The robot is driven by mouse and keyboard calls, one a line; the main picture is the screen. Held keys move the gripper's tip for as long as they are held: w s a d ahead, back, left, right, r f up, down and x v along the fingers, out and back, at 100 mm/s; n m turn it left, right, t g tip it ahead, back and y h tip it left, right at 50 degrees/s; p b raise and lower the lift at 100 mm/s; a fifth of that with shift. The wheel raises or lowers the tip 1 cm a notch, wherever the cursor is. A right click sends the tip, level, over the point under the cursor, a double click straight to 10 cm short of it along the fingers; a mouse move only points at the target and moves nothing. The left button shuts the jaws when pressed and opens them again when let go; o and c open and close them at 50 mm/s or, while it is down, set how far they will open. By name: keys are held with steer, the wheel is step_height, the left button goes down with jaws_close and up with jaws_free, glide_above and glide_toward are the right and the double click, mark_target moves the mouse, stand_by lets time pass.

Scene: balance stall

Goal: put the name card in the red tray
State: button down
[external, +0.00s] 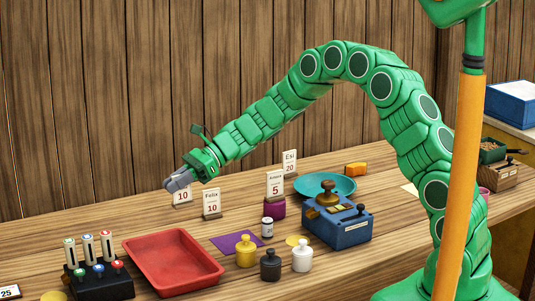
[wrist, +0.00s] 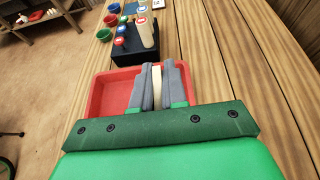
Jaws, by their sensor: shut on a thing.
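My gripper (external: 178,183) is shut on a white name card (external: 182,197) marked 10, at the left back of the table. The fingers hide the card's top, so its name is not readable. In the wrist view, a pale slab, the card seen nearly edge-on (wrist: 157,88), sits between the grey fingers of my gripper (wrist: 158,84). I cannot tell whether the card's foot touches the table. The red tray (external: 172,262) lies empty on the table, nearer the camera than my gripper. It also shows beyond and left of the fingers in the wrist view (wrist: 103,98).
Other cards, Felix 10 (external: 211,203), a 5 card (external: 275,185) and Esi 20 (external: 290,163), stand to the right. A dark rack (external: 103,286) with tubes stands left of the tray. Weights, a purple cloth (external: 234,243) and a blue box (external: 345,227) lie right of it.

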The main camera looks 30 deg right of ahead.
steer(key=shift+s+d, duration=0.15)
steer(key=shift+d, duration=0.15)
steer(key=s, duration=1.8)
glide_above(165, 270)
steer(key=shift+f, duration=4.55)
steer(key=shift+f+m+t, duration=0.3)
steer(key=shift+f+t, duration=0.1)
steer(key=shift+f, duration=1.1)
steer(key=shift+f, duration=0.1)
steer(key=c, duration=1.2)
jaws_free()
steer(key=shift+o, duration=0.2)
